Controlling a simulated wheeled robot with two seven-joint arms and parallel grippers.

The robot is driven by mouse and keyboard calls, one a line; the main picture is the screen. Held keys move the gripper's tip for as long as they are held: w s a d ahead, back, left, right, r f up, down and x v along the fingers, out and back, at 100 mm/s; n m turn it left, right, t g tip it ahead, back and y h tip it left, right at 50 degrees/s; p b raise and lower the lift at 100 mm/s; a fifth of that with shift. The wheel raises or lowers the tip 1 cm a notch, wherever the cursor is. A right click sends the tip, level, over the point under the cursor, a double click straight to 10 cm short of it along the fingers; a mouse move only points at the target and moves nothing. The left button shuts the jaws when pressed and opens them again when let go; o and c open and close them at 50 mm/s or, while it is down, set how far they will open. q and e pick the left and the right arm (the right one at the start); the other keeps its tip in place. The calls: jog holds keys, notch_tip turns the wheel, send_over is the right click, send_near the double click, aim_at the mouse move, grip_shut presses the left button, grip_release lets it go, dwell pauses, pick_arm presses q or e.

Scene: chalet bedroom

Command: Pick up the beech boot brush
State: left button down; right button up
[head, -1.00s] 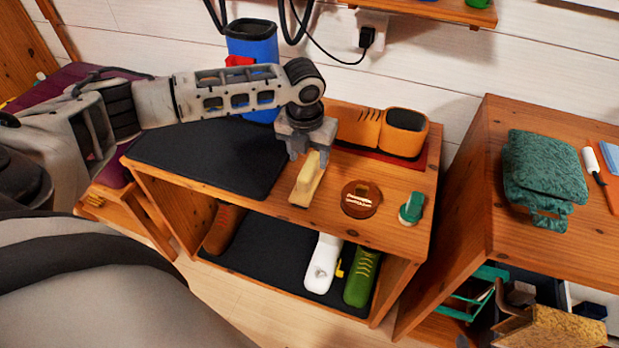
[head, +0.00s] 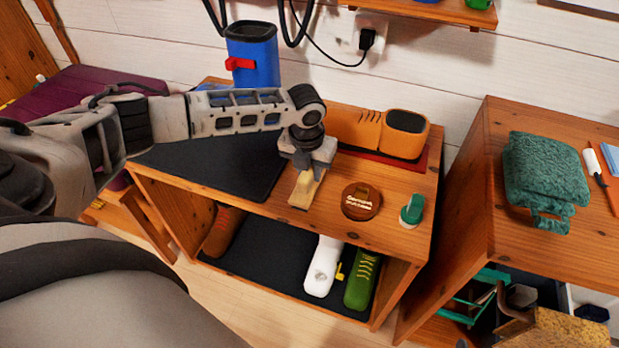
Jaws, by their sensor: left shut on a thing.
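The beech boot brush (head: 301,194) is a pale wooden block on the top of the wooden shoe bench (head: 390,222), between the dark mat and a round brown tin. My left gripper (head: 307,176) comes down on it from above and is shut on its far part. The near end of the brush sticks out below the fingers. The brush seems to be at the bench top; I cannot see a clear gap under it. My right gripper is not in view.
The round brown tin (head: 361,201) and a green-capped item (head: 411,210) stand to the right. Orange shoes (head: 380,133) sit behind on a red mat. A dark mat (head: 215,158) lies to the left. A blue container (head: 252,55) stands at the back. Another cabinet (head: 480,190) is at right.

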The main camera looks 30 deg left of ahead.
pick_arm(q)
jog(key=shift+r, duration=0.1)
jog(key=shift+r, duration=0.6)
jog(key=r, duration=0.2)
jog(key=shift+s+d+r, duration=0.1)
jog(key=shift+s+r, duration=0.15)
jog(key=shift+r, duration=0.15)
jog(key=s+d+r+p, duration=0.2)
jog(key=s+d+r, duration=0.3)
jog(key=s+r, duration=0.4)
jog(key=s, duration=0.3)
jog(key=shift+s, duration=0.3)
jog(key=c, duration=1.7)
grip_release()
jog(key=c, duration=0.3)
jog(key=shift+w, duration=0.1)
jog(key=shift+c, duration=0.2)
